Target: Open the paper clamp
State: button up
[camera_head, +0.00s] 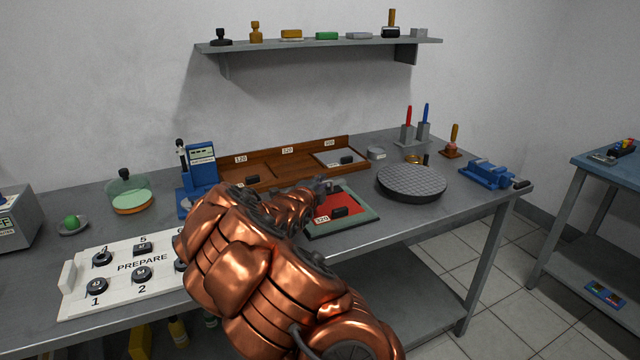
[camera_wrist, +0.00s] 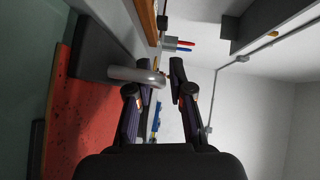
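The green board (camera_head: 362,222) lies on the bench in the middle, with a red sheet (camera_head: 322,208) on it marked 320. The red sheet fills the lower left of the wrist view (camera_wrist: 85,110). A rounded silver bar (camera_wrist: 125,73), perhaps the paper clamp's lever, runs across the left finger, its end between the fingertips. My gripper (camera_wrist: 162,78) is open, with a clear gap between its fingers. In the head view my gripper (camera_head: 325,185) is low over the board's far left part. My arm hides the board's left side. I cannot tell whether the fingers touch the bar.
A wooden tray (camera_head: 262,172) with several compartments lies behind the board. A round grey plate (camera_head: 412,180) is to the right. A blue device (camera_head: 203,163) and a white PREPARE panel (camera_head: 120,283) are to the left.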

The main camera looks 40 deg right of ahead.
grip_shut()
